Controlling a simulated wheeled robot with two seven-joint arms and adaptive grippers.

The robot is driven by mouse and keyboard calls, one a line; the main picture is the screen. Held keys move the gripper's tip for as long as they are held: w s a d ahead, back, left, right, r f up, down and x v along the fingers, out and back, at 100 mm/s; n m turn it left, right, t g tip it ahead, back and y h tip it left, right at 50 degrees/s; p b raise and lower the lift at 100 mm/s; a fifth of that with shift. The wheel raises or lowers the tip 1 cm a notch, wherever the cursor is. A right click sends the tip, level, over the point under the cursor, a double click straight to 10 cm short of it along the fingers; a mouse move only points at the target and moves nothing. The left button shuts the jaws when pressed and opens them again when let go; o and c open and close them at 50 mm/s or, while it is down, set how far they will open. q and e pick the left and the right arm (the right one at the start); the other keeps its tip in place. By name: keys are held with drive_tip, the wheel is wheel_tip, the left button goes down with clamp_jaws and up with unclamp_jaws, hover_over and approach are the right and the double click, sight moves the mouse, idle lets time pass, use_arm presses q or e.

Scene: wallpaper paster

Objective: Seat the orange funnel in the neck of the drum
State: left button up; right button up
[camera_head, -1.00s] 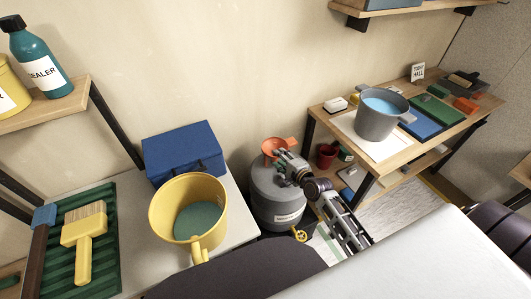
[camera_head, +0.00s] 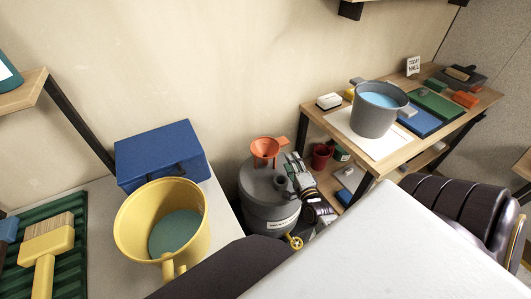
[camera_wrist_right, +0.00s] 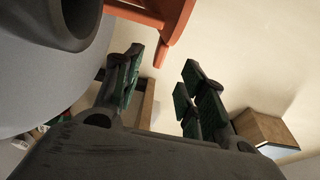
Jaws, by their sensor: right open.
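The orange funnel (camera_head: 265,148) is at the far side of the grey drum's top, its wide mouth up and its tab to the right; I cannot tell exactly what its lower end rests on. The drum (camera_head: 268,212) stands on the floor. Its dark round neck (camera_head: 281,184) is in front of the funnel, apart from it and empty. My right gripper (camera_head: 293,163) is just right of the neck and funnel. In the right wrist view its open fingers (camera_wrist_right: 160,82) hold nothing; the funnel (camera_wrist_right: 150,14) and neck (camera_wrist_right: 68,28) show beyond them. My left gripper is not in view.
Left of the drum, a bench (camera_head: 228,228) holds a yellow bucket (camera_head: 128,232) and a blue box (camera_head: 160,150). A wooden table (camera_head: 310,118) with a grey bucket (camera_head: 374,118) is at right. A yellow valve (camera_head: 295,242) sticks out of the drum's front.

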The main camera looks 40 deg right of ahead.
sight(283, 146)
drive_tip(key=shift+w, duration=0.2)
drive_tip(key=shift+x, duration=2.5)
drive_tip(key=shift+b+x, duration=0.4)
drive_tip(key=shift+x, duration=0.85)
drive_tip(key=shift+w+d, duration=0.15)
drive_tip(key=shift+w, duration=0.2)
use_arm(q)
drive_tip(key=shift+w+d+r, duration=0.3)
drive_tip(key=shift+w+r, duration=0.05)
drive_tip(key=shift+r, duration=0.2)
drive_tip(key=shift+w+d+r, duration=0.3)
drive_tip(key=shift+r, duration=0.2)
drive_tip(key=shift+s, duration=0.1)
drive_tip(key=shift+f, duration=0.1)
use_arm(e)
drive_tip(key=shift+w, duration=0.15)
